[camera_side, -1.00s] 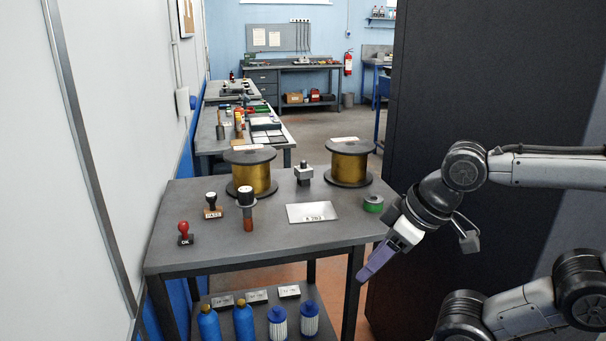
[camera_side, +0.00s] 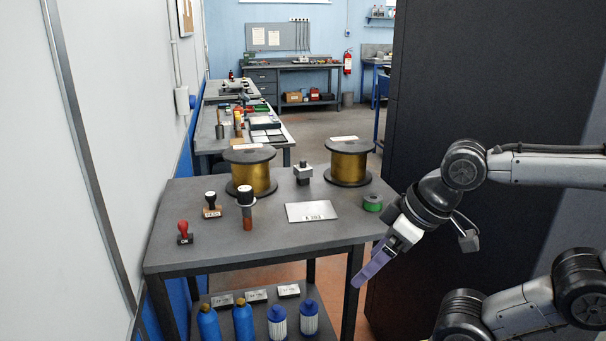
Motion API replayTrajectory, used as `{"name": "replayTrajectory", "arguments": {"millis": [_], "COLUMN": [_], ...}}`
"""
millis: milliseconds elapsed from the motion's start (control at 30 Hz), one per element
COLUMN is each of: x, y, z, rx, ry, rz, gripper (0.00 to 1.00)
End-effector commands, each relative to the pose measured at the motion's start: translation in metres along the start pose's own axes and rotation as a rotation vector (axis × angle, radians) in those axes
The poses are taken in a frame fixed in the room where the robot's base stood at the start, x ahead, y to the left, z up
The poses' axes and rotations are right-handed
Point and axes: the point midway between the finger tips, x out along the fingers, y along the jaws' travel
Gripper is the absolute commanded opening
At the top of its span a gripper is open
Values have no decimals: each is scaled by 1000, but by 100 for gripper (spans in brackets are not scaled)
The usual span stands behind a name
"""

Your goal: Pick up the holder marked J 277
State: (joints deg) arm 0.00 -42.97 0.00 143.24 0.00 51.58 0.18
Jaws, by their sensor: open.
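No marking reading J 277 is legible, so I cannot tell which thing is that holder. A metal plate (camera_side: 311,211) with small blurred characters lies on the grey table. Behind it stands a grey metal block with a dark knob (camera_side: 303,174). Small blocks with blurred labels (camera_side: 255,296) lie on the lower shelf. My gripper (camera_side: 372,271) is in the air off the table's front right corner, pointing down-left. It is open and apart from all of these things.
Two brass-coloured spools (camera_side: 250,174) (camera_side: 349,163) stand at the back of the table. A green roll (camera_side: 372,203) is near the right edge, a red stamp (camera_side: 184,232) and dark stamp (camera_side: 212,206) at left. Blue bottles (camera_side: 243,322) and filters (camera_side: 309,318) stand below. A dark cabinet (camera_side: 470,80) is behind my arm.

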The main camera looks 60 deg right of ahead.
Motion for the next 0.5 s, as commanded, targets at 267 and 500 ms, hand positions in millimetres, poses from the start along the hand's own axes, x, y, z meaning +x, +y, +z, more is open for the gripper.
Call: {"name": "replayTrajectory", "arguments": {"millis": [267,500], "x": [-44,-76], "y": [7,42], "z": [-59,-166], "rx": [91,246], "ry": [46,57], "rz": [26,104], "gripper": [94,94]}}
